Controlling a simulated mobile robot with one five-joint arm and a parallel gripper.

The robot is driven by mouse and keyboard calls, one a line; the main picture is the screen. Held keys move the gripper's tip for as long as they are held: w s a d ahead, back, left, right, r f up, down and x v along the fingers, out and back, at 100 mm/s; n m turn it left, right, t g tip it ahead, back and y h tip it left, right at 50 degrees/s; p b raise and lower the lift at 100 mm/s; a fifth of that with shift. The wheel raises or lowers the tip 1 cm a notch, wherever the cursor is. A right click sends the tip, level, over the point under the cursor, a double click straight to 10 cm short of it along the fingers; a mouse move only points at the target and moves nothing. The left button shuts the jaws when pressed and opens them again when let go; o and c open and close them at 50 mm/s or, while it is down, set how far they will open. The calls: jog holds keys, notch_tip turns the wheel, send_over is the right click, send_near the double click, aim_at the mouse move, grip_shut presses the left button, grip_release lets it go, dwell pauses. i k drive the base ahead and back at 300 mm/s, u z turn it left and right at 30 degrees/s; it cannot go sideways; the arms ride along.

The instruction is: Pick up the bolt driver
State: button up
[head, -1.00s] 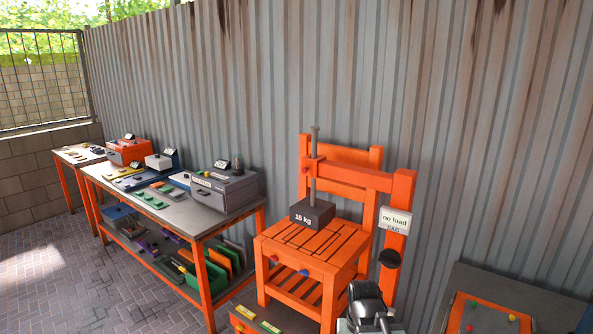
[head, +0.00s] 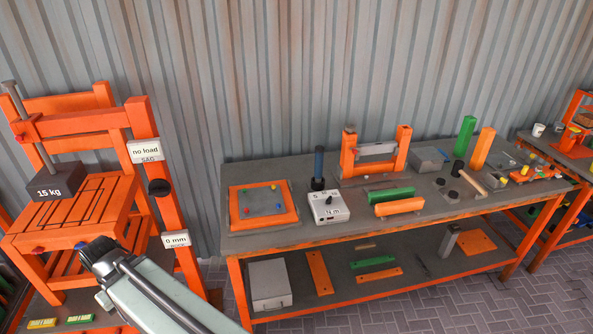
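An upright tool with a blue handle and a dark base (head: 318,165) stands on the workbench, just behind a white box with a dial marked "N m" (head: 328,206). It looks like the bolt driver, but it is too small to be sure. My arm reaches in from the bottom, and its dark end with my gripper (head: 92,250) is at lower left, in front of the orange chair-like test stand. It is far to the left of the blue-handled tool and apart from it. The fingers cannot be made out.
The grey workbench (head: 290,235) has an orange-framed tray (head: 263,222) at left, an orange frame (head: 375,152) at the back and several blocks to the right. The orange test stand (head: 75,190) with a 15 kg weight (head: 56,181) is at left.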

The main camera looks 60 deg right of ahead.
aim_at(318, 170)
jog(key=u, duration=1.45)
jog(key=k, duration=0.8)
jog(key=z, duration=1.3)
jog(key=i, duration=1)
jog(key=u, duration=0.05)
